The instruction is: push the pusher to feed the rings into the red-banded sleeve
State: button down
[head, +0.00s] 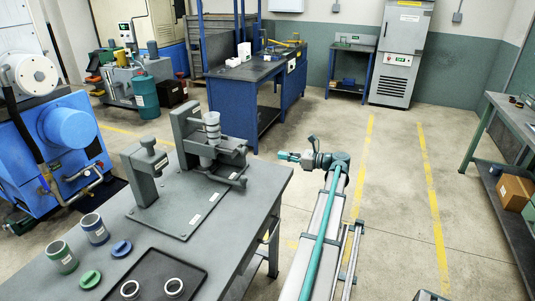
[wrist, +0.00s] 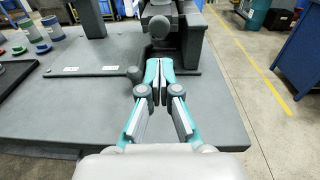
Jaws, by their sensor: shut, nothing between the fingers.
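The grey ring fixture (head: 205,150) stands on a dark plate on the workbench. A pale stepped stack (head: 212,128), perhaps the rings, rises from it. A grey arm with a rounded end (head: 238,182) lies low on its right side; I cannot tell if it is the pusher. A dark ball knob (wrist: 135,73) is just left of my fingers in the wrist view. My gripper (head: 283,156) is shut and empty, right of the fixture, pointing at it. Its fingertips (wrist: 159,66) overlap the fixture's base in the wrist view; contact is unclear. I cannot make out the red-banded sleeve.
A green-banded sleeve (head: 61,256), a blue-banded sleeve (head: 94,229), green cap (head: 90,280) and blue cap (head: 121,249) stand at the bench's left. A dark tray (head: 155,270) holds two rings. A grey post (head: 146,172) stands left of the fixture. The right front bench surface is clear.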

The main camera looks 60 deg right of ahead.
aim_at(247, 150)
jog(key=p+x, duration=0.4)
jog(key=x, duration=0.8)
jog(key=shift+w+r, duration=0.15)
jog(key=shift+w+a, duration=0.1)
jog(key=shift+w, duration=0.5)
